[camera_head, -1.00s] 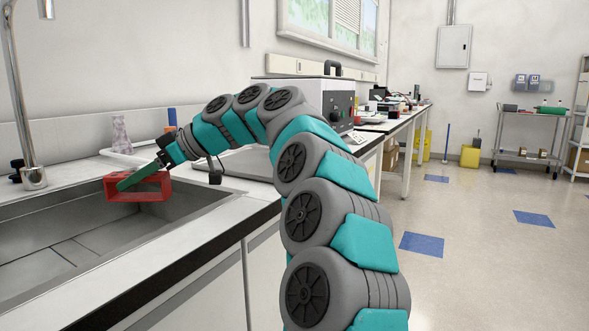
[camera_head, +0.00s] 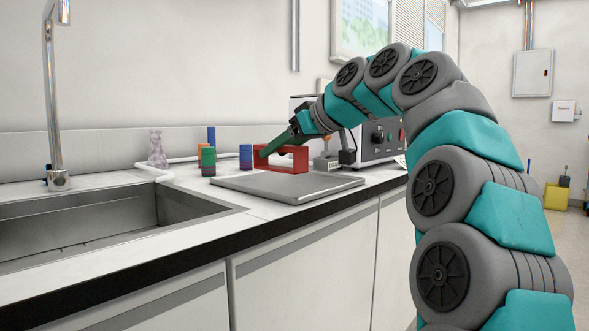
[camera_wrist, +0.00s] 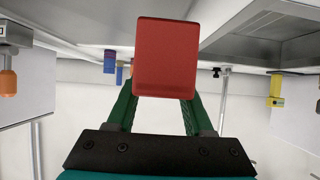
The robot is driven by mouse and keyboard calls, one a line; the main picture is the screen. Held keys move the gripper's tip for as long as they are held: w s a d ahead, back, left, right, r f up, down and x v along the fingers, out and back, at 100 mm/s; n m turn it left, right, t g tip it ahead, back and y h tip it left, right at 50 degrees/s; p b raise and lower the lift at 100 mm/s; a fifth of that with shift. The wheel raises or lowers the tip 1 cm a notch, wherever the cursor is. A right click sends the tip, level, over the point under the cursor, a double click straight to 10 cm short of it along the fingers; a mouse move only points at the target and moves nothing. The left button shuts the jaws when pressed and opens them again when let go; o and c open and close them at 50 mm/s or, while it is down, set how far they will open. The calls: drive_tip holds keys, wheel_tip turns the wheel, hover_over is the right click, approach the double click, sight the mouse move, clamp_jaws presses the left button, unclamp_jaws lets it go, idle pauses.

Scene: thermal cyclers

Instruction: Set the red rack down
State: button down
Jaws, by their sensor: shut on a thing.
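The red rack (camera_head: 293,159) is a small open frame at the far side of the grey tray (camera_head: 290,187) on the counter. In the head view I cannot tell whether it touches the tray or is just above it. My gripper (camera_head: 270,150) reaches down to it from the right, shut on it. In the wrist view the red rack (camera_wrist: 166,58) fills the space at the tips of my gripper's green fingers (camera_wrist: 160,95), one on each side. The rack hides the fingertips there.
The sink (camera_head: 85,222) with a tall faucet (camera_head: 58,110) lies to the left. Blue and green cylinders (camera_head: 208,160) stand on the counter behind the tray, left of the rack. A grey-white machine with knobs (camera_head: 378,138) stands to the right. The tray's front part is clear.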

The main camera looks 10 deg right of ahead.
drive_tip(key=w+d+p, duration=0.1)
drive_tip(key=w, duration=0.3)
drive_tip(key=w+d+p, duration=0.1)
drive_tip(key=w+p, duration=0.1)
drive_tip(key=w, duration=0.2)
drive_tip(key=w+d+f+p, duration=0.1)
drive_tip(key=w+d+p, duration=0.1)
drive_tip(key=w, duration=0.2)
drive_tip(key=shift+w, duration=0.15)
drive_tip(key=shift+a+f+b, duration=0.1)
drive_tip(key=shift+f+b, duration=1.15)
drive_tip(key=shift+f, duration=0.55)
drive_tip(key=shift+f, duration=0.25)
drive_tip(key=shift+c, duration=1.4)
unclamp_jaws()
drive_tip(key=shift+r, duration=0.1)
drive_tip(key=shift+r, duration=0.1)
